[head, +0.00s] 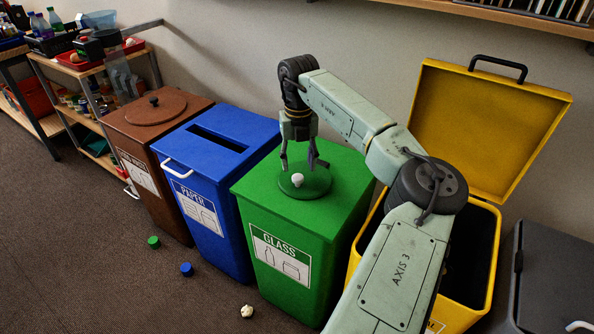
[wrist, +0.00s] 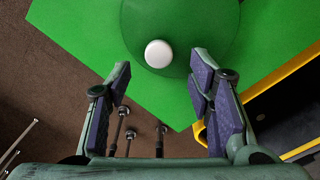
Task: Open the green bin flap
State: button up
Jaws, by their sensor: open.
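The green bin (head: 300,238) has a "GLASS" label on its front and stands between the blue bin and the yellow bin. Its round green flap (head: 318,182) lies flat and shut on the top, with a white knob (head: 297,180). The knob also shows in the wrist view (wrist: 158,54), near the top centre. My gripper (head: 301,168) points down above the flap, its fingers apart and empty. In the wrist view my gripper (wrist: 160,78) has the knob a little beyond its fingertips. I cannot tell the exact height between the fingertips and the knob.
The blue paper bin (head: 207,150) stands to the left, then a brown lidded bin (head: 150,120). The yellow bin (head: 478,225), at right, has its lid (head: 490,120) raised. A dark grey bin (head: 555,270) is farther right. Caps (head: 153,242) and a small pale object (head: 247,311) lie on the floor.

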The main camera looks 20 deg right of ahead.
aim_at(298, 177)
jog(key=shift+f+p, duration=0.35)
jog(key=shift+f, duration=1.95)
jog(key=shift+a, duration=0.1)
jog(key=shift+c, duration=0.2)
grip_shut()
